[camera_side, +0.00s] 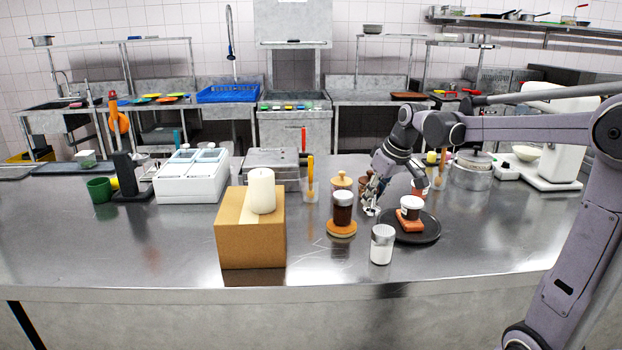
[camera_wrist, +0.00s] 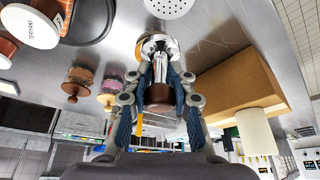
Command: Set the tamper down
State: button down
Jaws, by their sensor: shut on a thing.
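My gripper (camera_side: 372,196) is just above the steel counter, right of the dark jar on its wooden coaster. In the wrist view my gripper (camera_wrist: 172,82) is shut on the tamper (camera_wrist: 158,97), which has a brown handle and a shiny metal lower part. In the side view the tamper (camera_side: 371,210) shows only as a small bright metal piece under the fingers; the rest is hidden. It looks about upright. I cannot tell whether its base touches the counter.
The dark jar (camera_side: 343,209) on a wooden coaster (camera_side: 342,229) stands close left. A dark plate (camera_side: 428,233) with a white-lidded pot (camera_side: 411,207) on a brown block is close right. A shaker (camera_side: 382,244) stands in front. A cardboard box (camera_side: 250,240) carries a candle (camera_side: 262,190).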

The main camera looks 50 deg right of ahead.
jog(key=shift+n+y, duration=0.3)
jog(key=shift+n, duration=0.5)
jog(key=w+a+f, duration=0.2)
jog(key=a, duration=0.2)
jog(key=w+a+f, duration=0.2)
jog(key=a+f, duration=0.1)
jog(key=a, duration=0.1)
jog(key=w+a+f, duration=0.2)
jog(key=a, duration=0.3)
jog(key=shift+w+f, duration=0.2)
jog(key=shift+w, duration=0.15)
jog(key=shift+d+f, duration=0.1)
jog(key=shift+f, duration=1.9)
jog(key=shift+f, duration=0.15)
jog(key=c, duration=1.1)
grip_release()
